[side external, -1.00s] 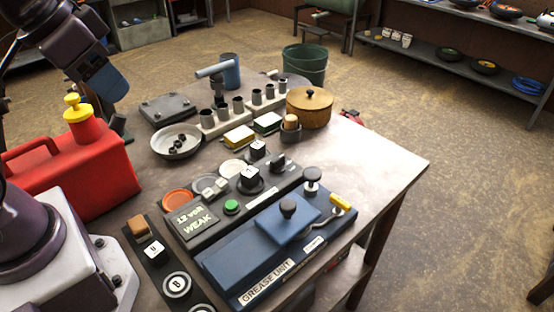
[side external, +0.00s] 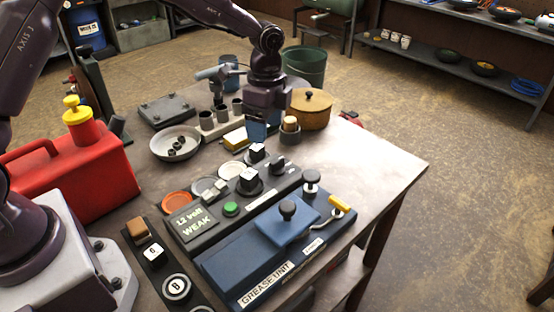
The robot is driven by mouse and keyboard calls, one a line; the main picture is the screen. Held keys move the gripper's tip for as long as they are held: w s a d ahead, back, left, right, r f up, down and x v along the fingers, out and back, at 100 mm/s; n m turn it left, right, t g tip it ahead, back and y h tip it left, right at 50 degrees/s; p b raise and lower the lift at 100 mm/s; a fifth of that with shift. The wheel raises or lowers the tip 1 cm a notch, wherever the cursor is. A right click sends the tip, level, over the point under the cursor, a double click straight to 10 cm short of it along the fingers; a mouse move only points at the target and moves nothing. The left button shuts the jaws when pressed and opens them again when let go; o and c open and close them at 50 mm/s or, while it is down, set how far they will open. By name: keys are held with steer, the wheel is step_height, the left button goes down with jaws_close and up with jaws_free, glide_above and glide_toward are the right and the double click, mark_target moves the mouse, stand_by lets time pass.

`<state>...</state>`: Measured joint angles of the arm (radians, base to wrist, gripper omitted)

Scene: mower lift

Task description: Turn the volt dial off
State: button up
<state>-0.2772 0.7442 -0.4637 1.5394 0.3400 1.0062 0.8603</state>
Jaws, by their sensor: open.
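I cannot read which one is the volt dial. My gripper (side external: 262,136) points down just behind and above the farther white-topped dial. It is open, with blue fingers, and its tips partly overlap the view of that dial; contact cannot be told.
A blue grease unit (side external: 270,283) with knobs and a yellow-handled lever stands at the front. A red fuel can (side external: 68,172) is at left. A grey bowl (side external: 175,146), a wooden pot (side external: 312,112) and metal cups crowd the back. The table's right side is clear.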

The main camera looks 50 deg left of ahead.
mark_target(277, 160)
steer(key=w+f+m, duration=0.1)
steer(key=f, duration=0.3)
steer(key=w+f+m, duration=0.1)
steer(key=f+m, duration=0.1)
steer(key=f, duration=0.2)
steer(key=w+f+m, duration=0.1)
steer(key=f+m, duration=0.1)
steer(key=f, duration=0.2)
steer(key=shift+w+a+t, duration=0.2)
steer(key=shift+w+t, duration=0.1)
steer(key=shift+t, duration=0.1)
steer(key=c, duration=0.9)
